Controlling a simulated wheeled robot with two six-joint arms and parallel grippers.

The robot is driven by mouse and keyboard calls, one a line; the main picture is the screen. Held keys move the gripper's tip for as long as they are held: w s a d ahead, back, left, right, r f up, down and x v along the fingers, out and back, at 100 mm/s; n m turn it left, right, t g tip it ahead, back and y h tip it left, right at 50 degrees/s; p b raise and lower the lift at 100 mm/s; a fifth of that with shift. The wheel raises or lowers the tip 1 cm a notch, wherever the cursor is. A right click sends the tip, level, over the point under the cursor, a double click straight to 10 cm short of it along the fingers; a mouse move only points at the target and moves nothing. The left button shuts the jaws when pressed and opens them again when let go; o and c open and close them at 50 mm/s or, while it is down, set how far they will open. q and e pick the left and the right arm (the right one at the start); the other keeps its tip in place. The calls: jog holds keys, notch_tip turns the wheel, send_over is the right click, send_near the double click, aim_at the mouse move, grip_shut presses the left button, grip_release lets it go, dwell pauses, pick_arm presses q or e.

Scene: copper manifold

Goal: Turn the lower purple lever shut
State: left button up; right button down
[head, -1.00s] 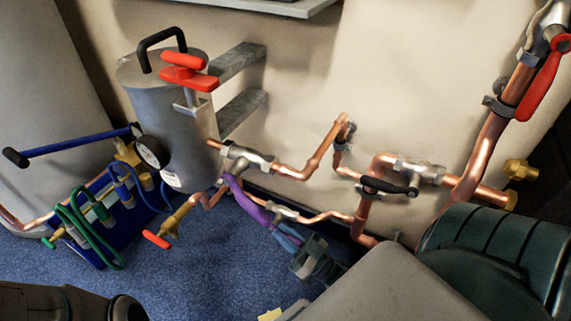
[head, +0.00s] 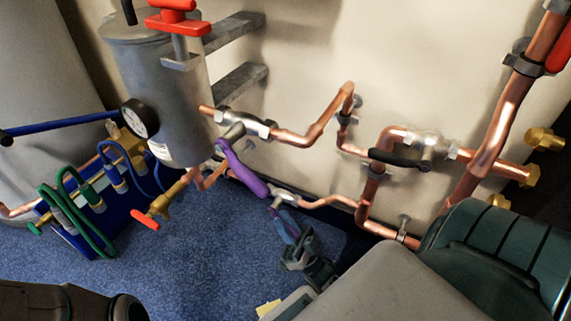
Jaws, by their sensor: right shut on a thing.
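The upper purple lever (head: 247,176) slants down and right from the valve (head: 235,129) on the upper copper branch. A lower valve (head: 283,197) sits on the lower copper pipe. Below it, a bluish-purple lever (head: 288,226) points down, slightly right. My right gripper (head: 291,239) comes up from the bottom right and is shut on this lower lever. Its fingers cover the lever's end, and fingers and lever are hard to separate here. My left gripper is not in view.
A grey cylinder (head: 168,95) with a gauge (head: 139,119) and red handle (head: 178,21) stands left. A black-handled valve (head: 400,160) is to the right. A small red-handled brass tap (head: 146,220) is low left. Blue carpet (head: 190,275) is open below.

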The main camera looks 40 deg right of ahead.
jog(key=c, duration=1.3)
grip_release()
jog(key=shift+c, duration=0.2)
jog(key=shift+s+d+f+p, duration=0.1)
jog(key=shift+s+f+p, duration=0.2)
jog(key=shift+p, duration=0.35)
jog(key=s+d+p, duration=0.2)
jog(key=s+p, duration=0.3)
jog(key=s, duration=0.7)
jog(key=shift+d+f+p, duration=0.2)
jog(key=shift+d+p, duration=0.1)
